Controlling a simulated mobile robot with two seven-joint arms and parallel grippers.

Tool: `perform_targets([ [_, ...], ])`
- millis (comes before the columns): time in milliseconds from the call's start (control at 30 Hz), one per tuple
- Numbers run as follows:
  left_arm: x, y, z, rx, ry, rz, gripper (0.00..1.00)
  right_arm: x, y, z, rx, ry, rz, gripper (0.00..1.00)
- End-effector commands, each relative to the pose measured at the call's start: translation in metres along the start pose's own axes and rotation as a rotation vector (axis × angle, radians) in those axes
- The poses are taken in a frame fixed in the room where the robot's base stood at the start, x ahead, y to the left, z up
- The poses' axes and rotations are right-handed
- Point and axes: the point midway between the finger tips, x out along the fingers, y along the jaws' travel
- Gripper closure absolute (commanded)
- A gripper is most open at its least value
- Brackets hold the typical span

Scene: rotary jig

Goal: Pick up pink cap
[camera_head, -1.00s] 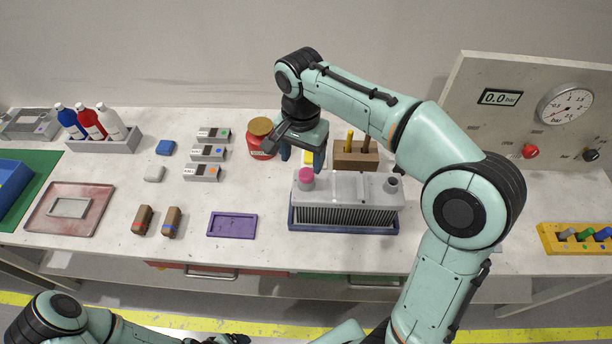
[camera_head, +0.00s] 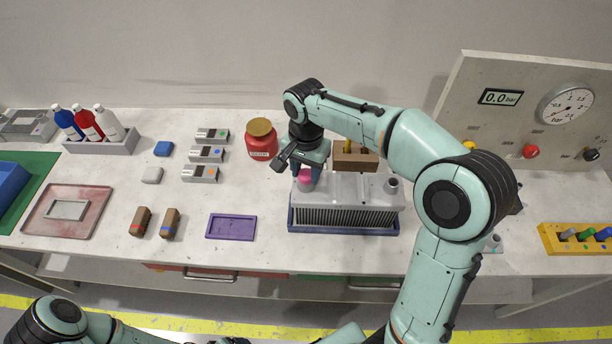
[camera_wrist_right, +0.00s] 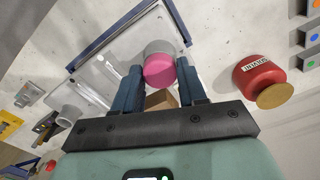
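The pink cap (camera_head: 305,177) sits on the left port of the grey finned block (camera_head: 345,192). In the right wrist view the pink cap (camera_wrist_right: 161,73) lies between and just beyond the two blue fingers. My right gripper (camera_head: 306,172) is open around or just above the cap. It also shows in the right wrist view (camera_wrist_right: 162,75), with a gap between its fingers. I cannot tell whether a finger touches the cap. My left gripper (camera_head: 232,341) is only partly seen at the bottom edge, and its fingers are not clear.
The block stands in a dark blue tray (camera_head: 342,229). A red jar (camera_head: 261,143) is close to the left of the right gripper, and a brown wooden block (camera_head: 352,161) is behind. A purple tray (camera_head: 231,226) lies to the left. A gauge panel (camera_head: 520,115) stands at the right.

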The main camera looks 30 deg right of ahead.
Motion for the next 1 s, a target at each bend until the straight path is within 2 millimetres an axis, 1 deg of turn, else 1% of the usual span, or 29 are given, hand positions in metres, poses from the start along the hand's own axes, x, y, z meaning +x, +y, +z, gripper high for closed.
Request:
perform_targets([
  [33, 0.000, 0.000, 0.000, 0.000, 0.000, 0.000, 0.17, 0.000, 0.000, 0.000, 0.000, 0.000, 0.000, 0.76],
  [67, 0.000, 0.000, 0.000, 0.000, 0.000, 0.000, 0.17, 0.000, 0.000, 0.000, 0.000, 0.000, 0.000, 0.86],
  [100, 0.000, 0.000, 0.000, 0.000, 0.000, 0.000, 0.17, 0.000, 0.000, 0.000, 0.000, 0.000, 0.000, 0.90],
  [467, 0.000, 0.000, 0.000, 0.000, 0.000, 0.000, 0.17, -0.001, 0.000, 0.000, 0.000, 0.000, -0.001, 0.90],
  [567, -0.001, 0.001, -0.001, 0.000, 0.001, 0.000, 0.17, -0.006, -0.001, 0.000, 0.000, 0.001, -0.003, 0.90],
  [667, -0.003, 0.002, -0.002, 0.001, 0.003, 0.001, 0.17, -0.015, -0.001, 0.000, 0.000, 0.002, -0.003, 0.90],
  [767, -0.006, 0.004, -0.005, 0.002, 0.006, 0.002, 0.17, -0.031, -0.001, -0.001, 0.000, 0.003, -0.005, 0.90],
  [867, -0.012, 0.008, -0.010, 0.004, 0.012, 0.004, 0.17, -0.056, -0.002, -0.001, 0.000, 0.004, -0.008, 0.90],
  [967, -0.019, 0.013, -0.017, 0.008, 0.021, 0.007, 0.17, -0.086, -0.003, -0.001, -0.001, 0.005, -0.010, 0.90],
  [1000, -0.023, 0.015, -0.020, 0.009, 0.025, 0.009, 0.17, -0.099, -0.003, -0.001, -0.001, 0.005, -0.010, 0.90],
])
